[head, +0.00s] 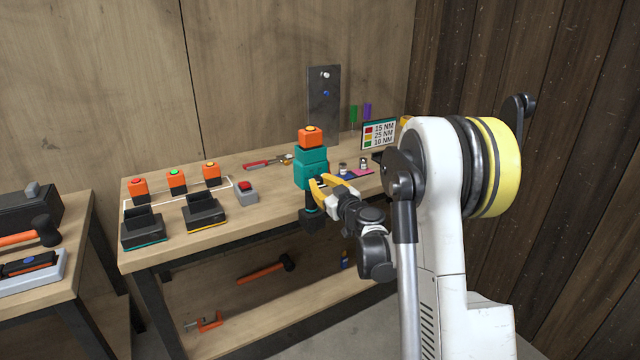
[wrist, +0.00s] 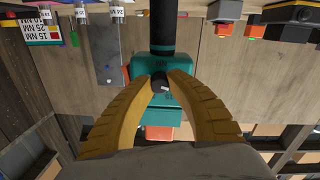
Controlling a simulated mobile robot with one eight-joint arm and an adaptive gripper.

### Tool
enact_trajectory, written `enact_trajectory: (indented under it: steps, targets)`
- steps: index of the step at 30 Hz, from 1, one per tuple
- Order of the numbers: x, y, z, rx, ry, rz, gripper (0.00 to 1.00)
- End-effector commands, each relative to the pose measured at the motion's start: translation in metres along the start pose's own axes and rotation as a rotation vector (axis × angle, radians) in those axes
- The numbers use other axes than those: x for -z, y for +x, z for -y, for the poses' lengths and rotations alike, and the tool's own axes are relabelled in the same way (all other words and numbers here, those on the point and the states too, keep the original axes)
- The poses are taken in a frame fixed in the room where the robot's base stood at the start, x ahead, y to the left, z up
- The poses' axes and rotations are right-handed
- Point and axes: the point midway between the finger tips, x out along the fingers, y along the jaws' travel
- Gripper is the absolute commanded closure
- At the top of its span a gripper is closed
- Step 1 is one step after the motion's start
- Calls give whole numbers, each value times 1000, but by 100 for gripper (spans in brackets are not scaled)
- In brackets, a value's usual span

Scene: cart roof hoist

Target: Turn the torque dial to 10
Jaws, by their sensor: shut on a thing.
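A teal power tool (head: 312,168) stands upright at the front edge of the workbench, with an orange battery (head: 311,138) on top and a black lower end. In the wrist view the teal body (wrist: 140,68) appears upside down, with a black shaft above it. The small dark torque dial (wrist: 160,86) is on the face towards me, with a white mark. My gripper (wrist: 162,80) has its two yellow fingers closed on the dial from both sides. In the head view my gripper (head: 318,186) meets the tool's front, and the dial is mostly hidden. The dial's setting is not readable.
A small sign (head: 380,135) lists 15 NM red, 25 NM yellow and 10 NM green. Several orange batteries (head: 177,181), black chargers (head: 205,212) and a grey box with a red button (head: 246,193) stand left of the tool. Red-handled pliers (head: 262,162) lie behind.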

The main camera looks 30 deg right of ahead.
Motion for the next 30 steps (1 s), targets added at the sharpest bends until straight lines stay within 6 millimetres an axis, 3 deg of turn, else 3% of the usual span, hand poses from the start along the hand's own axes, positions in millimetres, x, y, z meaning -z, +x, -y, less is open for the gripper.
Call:
enact_trajectory:
  steps: [13, 14, 16, 25, 30]
  targets:
    - [0, 0, 0, -1, -10, 0, 100]
    - [0, 0, 0, -1, -10, 0, 75]
    - [0, 0, 0, -1, -10, 0, 55]
    - [0, -1, 0, -1, -9, 0, 55]
    - [0, -18, -1, -2, -9, 0, 55]
